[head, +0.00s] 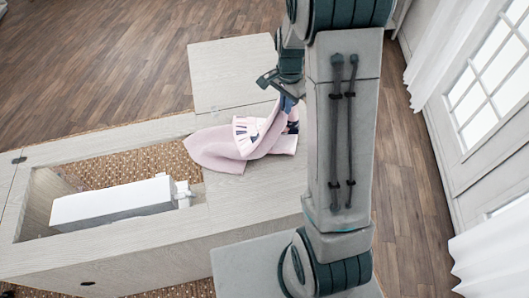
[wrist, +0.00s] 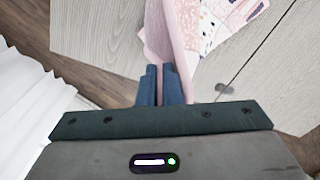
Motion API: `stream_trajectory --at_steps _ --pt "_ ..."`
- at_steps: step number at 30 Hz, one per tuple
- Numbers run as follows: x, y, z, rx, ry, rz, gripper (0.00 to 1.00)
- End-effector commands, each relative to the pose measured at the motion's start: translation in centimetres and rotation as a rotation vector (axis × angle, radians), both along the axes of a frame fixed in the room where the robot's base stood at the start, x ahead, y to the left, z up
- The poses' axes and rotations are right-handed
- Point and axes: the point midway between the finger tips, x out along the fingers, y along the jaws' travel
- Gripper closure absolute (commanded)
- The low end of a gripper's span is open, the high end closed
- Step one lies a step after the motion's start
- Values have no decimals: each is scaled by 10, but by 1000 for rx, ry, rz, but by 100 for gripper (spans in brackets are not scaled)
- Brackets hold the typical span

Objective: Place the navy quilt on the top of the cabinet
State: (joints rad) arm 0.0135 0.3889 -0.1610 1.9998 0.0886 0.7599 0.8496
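A quilt (head: 222,150) lies bunched on the pale wood cabinet top (head: 240,205), to the right of the machine well. What shows of it is mostly pink, with a patterned patch and some dark navy patches; no all-navy quilt is in view. My gripper (head: 289,101) is at the quilt's raised right part, partly hidden by my arm. In the wrist view my gripper's fingers (wrist: 160,84) are close together with a pink fold of the quilt (wrist: 172,35) pinched between them. The fold rises from the fingers, and the patterned part shows beyond it.
A white sewing machine (head: 112,203) lies in the open well at the left. A hinged leaf (head: 232,72) extends at the back. A woven rug (head: 130,166) shows beside the cabinet. A window door (head: 490,90) and white curtains (head: 440,50) stand at the right.

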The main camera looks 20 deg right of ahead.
Motion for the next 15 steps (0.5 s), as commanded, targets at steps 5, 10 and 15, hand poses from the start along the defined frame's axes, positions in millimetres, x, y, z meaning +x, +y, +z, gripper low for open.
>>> stream_trajectory --at_steps 5,10,15 --pt "-1 -28 -26 0 2 -4 100" --pt "-1 -53 -49 0 2 -3 100" --pt "0 -78 -72 0 1 -4 100"
